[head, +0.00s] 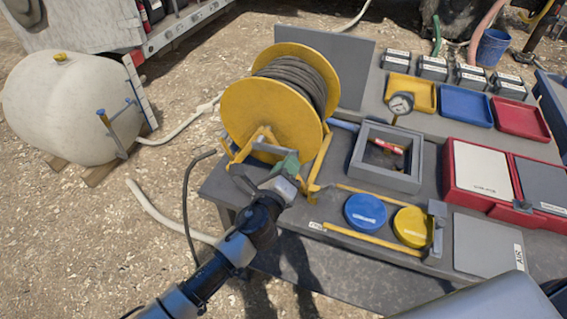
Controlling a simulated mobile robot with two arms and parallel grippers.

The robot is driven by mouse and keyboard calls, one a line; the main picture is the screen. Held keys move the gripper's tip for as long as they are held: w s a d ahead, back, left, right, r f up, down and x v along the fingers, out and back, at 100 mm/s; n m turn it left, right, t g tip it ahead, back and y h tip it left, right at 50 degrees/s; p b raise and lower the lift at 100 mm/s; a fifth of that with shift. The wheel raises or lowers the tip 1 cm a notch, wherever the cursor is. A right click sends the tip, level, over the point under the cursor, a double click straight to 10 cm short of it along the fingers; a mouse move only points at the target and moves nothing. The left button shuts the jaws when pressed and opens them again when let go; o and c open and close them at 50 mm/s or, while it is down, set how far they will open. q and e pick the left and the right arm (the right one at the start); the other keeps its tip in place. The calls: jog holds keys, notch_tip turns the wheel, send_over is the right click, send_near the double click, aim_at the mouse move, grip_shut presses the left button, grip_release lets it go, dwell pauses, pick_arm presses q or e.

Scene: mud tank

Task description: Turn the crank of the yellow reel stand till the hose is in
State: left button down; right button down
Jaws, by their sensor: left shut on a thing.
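The yellow reel stand (236,112) stands at the left end of the grey table, with dark hose (298,82) wound on its drum. A thin dark line (186,190), perhaps a free length of hose, curves down at the table's left edge; where it leads is unclear. My left gripper (284,178) is at the front of the stand, low on the near side of the reel. It is shut on a green part (287,164), which looks like the crank's handle; the jaws hide much of it. My right gripper is not in view.
Right of the reel are a grey open box (359,166), a gauge (401,104), blue (365,211) and yellow (412,227) round lids, and a red case (480,174). Trays stand behind. A white tank (62,108) and pale hose (165,215) are on the ground at left.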

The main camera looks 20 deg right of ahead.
pick_arm(q)
jog(key=shift+f+m+b, duration=0.35)
jog(key=shift+f+m, duration=0.7)
jog(key=shift+m, duration=0.05)
jog(key=c, duration=0.9)
grip_release()
jog(key=v, duration=1)
jog(key=shift+s+a, duration=0.25)
jog(key=shift+s, duration=0.05)
